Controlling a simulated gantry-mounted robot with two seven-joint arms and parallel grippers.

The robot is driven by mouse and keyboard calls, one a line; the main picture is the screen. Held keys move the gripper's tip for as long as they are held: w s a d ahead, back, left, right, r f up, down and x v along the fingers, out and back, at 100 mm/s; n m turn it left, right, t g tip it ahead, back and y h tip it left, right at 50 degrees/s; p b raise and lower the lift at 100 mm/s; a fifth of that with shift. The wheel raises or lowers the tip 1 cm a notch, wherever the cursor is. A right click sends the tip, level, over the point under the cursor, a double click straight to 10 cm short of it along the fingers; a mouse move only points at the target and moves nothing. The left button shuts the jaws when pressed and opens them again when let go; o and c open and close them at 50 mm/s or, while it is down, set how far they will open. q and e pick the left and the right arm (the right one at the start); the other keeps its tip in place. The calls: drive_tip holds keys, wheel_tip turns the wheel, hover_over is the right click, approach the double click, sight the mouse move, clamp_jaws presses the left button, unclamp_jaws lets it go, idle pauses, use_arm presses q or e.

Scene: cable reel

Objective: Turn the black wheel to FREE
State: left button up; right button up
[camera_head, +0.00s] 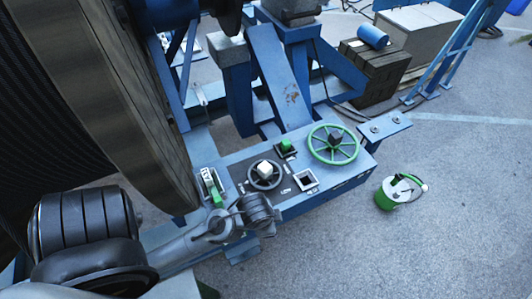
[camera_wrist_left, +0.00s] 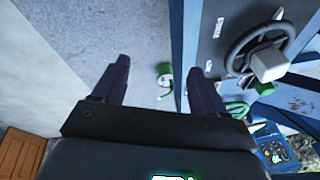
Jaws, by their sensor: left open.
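The black wheel (camera_head: 264,184) lies on the dark top of the blue console, with a pale block at its hub. It also shows at the upper right of the left wrist view (camera_wrist_left: 234,52). White labels (camera_wrist_left: 219,27) sit beside it, too small to read. My left gripper (camera_wrist_left: 160,67) is open with nothing between its fingers. The wheel is to the right of the fingers and apart from them. In the head view my left arm reaches to the console's near edge, just below the wheel; the fingertips cannot be made out there. My right gripper is not in view.
A green spoked wheel (camera_head: 312,149) is right of the black wheel. A green-handled lever (camera_head: 213,187) is left of it, and a green knob (camera_head: 286,145) behind. The large reel (camera_head: 125,85) stands close at left. A green-and-white bucket (camera_head: 393,195) is on the open floor at right.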

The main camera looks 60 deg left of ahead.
use_arm(q)
drive_tip(key=w+a+r+m+y+p, duration=0.1)
drive_tip(key=w+a+r+m+p, duration=0.25)
drive_tip(key=a, duration=0.55)
drive_tip(key=m+g+h+b, duration=0.1)
drive_tip(key=m+g+b, duration=0.15)
drive_tip(key=m, duration=0.25)
approach(266, 167)
drive_tip(key=shift+s+d+f+p, duration=0.2)
drive_tip(key=shift+f+p, duration=0.1)
drive_tip(key=shift+f, duration=0.2)
drive_tip(key=shift+w+a+m+g+h, duration=0.25)
drive_tip(key=shift+a+m+h, duration=0.2)
drive_tip(key=shift+m, duration=0.4)
drive_tip(key=shift+a+f+m, duration=0.2)
drive_tip(key=shift+f+m, duration=0.1)
drive_tip(key=shift+f, duration=0.05)
wheel_tip(266, 167, down, 10)
drive_tip(key=shift+p, duration=0.6)
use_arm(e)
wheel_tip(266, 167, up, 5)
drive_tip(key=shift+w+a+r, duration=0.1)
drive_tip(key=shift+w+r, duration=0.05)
use_arm(q)
clamp_jaws()
drive_tip(key=shift+w, duration=0.1)
